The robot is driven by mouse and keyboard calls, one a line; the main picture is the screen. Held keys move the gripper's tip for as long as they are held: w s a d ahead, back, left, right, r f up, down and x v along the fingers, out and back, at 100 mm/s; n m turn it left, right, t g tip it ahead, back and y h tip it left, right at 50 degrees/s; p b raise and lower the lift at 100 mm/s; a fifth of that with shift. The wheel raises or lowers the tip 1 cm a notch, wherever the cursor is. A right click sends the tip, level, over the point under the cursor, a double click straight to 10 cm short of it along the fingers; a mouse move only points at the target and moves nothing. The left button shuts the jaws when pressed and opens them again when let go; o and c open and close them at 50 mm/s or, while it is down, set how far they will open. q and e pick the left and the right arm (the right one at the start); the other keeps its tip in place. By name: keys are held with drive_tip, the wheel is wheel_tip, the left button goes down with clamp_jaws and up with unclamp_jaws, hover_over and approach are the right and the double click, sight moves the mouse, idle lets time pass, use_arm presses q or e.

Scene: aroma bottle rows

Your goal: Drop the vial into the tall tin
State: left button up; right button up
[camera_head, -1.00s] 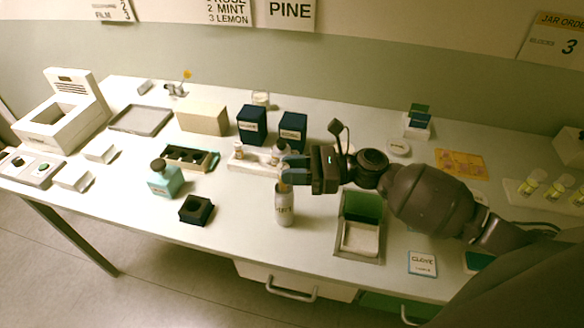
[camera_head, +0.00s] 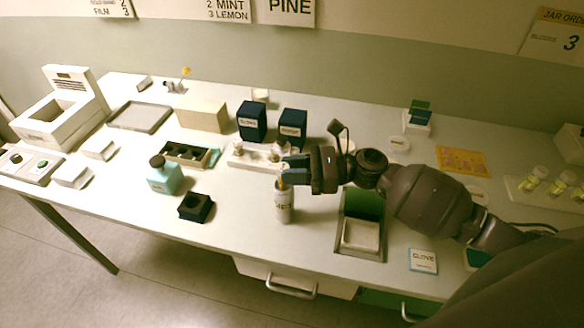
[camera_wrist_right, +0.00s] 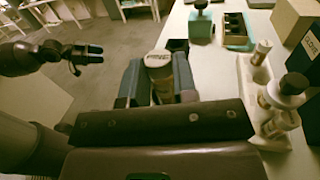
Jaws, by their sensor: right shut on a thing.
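The tall tin (camera_head: 284,211) is a pale cylinder with dark lettering, upright on the table near its front edge. My right gripper (camera_head: 284,176) is right above it, shut on a small brownish vial (camera_head: 283,185). The vial's lower end is at the tin's mouth; I cannot tell how far inside it is. In the right wrist view the two fingers (camera_wrist_right: 158,88) flank a pale-topped, lettered cylinder, its lower part hidden by the gripper. My left gripper (camera_wrist_right: 94,54) shows only there, at the left, over the floor, with its fingers apart.
A dark square holder (camera_head: 196,208) and a teal bottle (camera_head: 164,175) stand left of the tin. A white rack (camera_head: 243,158) with small bottles is close behind. An open-topped bin (camera_head: 361,238) is to the right. The tabletop just left of the tin is clear.

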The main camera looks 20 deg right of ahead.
drive_tip(key=shift+f, duration=0.35)
idle(0.6)
drive_tip(key=o, duration=1)
drive_tip(key=shift+r, duration=0.1)
